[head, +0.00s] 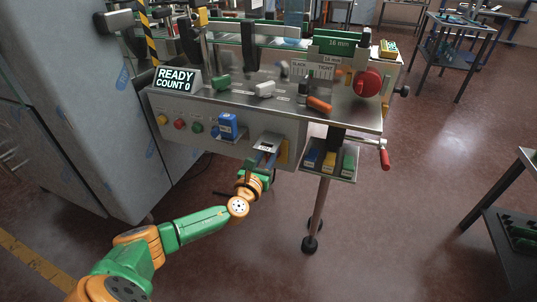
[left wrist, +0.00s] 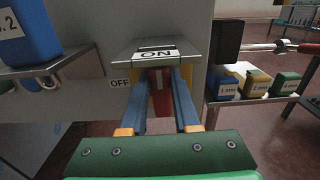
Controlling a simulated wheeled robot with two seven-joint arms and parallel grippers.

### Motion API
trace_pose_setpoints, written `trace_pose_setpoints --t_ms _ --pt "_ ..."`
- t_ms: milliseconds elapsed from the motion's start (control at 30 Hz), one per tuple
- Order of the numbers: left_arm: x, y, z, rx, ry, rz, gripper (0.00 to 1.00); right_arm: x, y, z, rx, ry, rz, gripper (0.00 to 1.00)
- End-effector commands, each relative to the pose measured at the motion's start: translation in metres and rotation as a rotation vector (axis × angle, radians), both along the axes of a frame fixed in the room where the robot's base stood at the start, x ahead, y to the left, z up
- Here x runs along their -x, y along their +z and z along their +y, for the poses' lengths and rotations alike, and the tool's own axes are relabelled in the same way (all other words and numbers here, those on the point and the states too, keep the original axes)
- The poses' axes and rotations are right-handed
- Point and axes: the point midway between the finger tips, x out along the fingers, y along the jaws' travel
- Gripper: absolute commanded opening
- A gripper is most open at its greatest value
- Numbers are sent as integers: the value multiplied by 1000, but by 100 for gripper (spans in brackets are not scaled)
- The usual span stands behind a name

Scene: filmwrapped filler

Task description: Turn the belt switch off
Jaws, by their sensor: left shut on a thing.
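The belt switch is on the front panel of the machine, under a metal hood (head: 268,141) that also shows in the left wrist view (left wrist: 158,47). The hood carries an ON label (left wrist: 157,54), and an OFF label (left wrist: 120,83) is on the panel to its left. A red lever (left wrist: 160,92) sits below the hood, in front of a yellow plate (head: 283,151). My left gripper (head: 265,162) has its blue fingers on both sides of the red lever and is shut on it. The lever's upper end is hidden by the hood. My right gripper is not in view.
A blue box (head: 228,126) and several coloured buttons (head: 180,125) are left of the switch. A tray with blue, yellow and green blocks (head: 329,160) and a red-handled crank (head: 384,158) are to the right. The display (head: 176,80) reads READY COUNT 0.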

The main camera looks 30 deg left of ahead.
Motion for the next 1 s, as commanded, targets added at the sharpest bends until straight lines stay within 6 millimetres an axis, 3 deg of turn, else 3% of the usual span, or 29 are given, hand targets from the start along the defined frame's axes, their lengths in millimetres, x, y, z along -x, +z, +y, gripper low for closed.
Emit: trace_pose_setpoints --t_ms 267,1000 --pt "1 -3 2 131 0 -30 0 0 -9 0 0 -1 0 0" --pt "3 -9 13 806 0 -193 0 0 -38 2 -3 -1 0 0"
